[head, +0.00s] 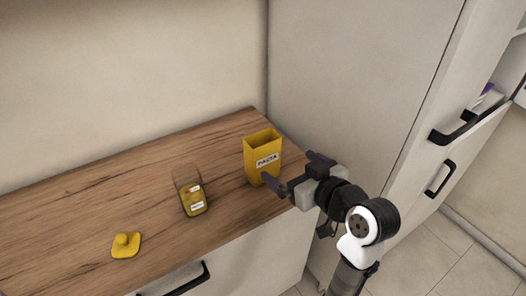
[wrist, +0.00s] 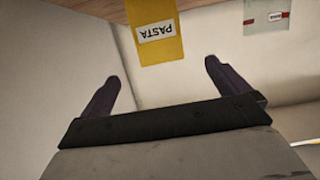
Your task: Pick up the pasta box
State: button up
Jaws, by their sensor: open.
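The pasta box (head: 262,157) is a tall yellow open-topped box with a white label. It stands upright near the right end of the wooden counter in the head view. In the wrist view the pasta box (wrist: 156,32) appears upside down at the top, beyond the fingertips and between their lines. My gripper (head: 292,172) is at the right of the box, near the counter's front edge, with its fingers apart. In the wrist view my gripper (wrist: 160,75) is open and empty between its dark fingers. Contact with the box is not visible.
A clear container with yellow contents (head: 194,197) stands left of the box. A small yellow lidded item (head: 126,245) lies further left. A tall cabinet (head: 345,80) closes off the counter's right end. The wooden counter (head: 85,205) has free room at the left.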

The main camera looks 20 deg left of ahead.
aim_at(268, 151)
jog(key=x, duration=0.4)
jog(key=b+x, duration=0.1)
jog(key=x, duration=0.3)
jog(key=shift+s+a+f, duration=0.1)
jog(key=shift+f, duration=0.15)
jog(key=p+x, duration=0.2)
jog(key=x, duration=0.2)
jog(key=shift+w+a, duration=0.3)
jog(key=shift+w, duration=0.05)
jog(key=shift+w+a+f, duration=0.15)
jog(key=shift+w+a, duration=0.05)
jog(key=shift+c, duration=0.3)
jog(key=c, duration=1)
jog(key=shift+c, duration=0.2)
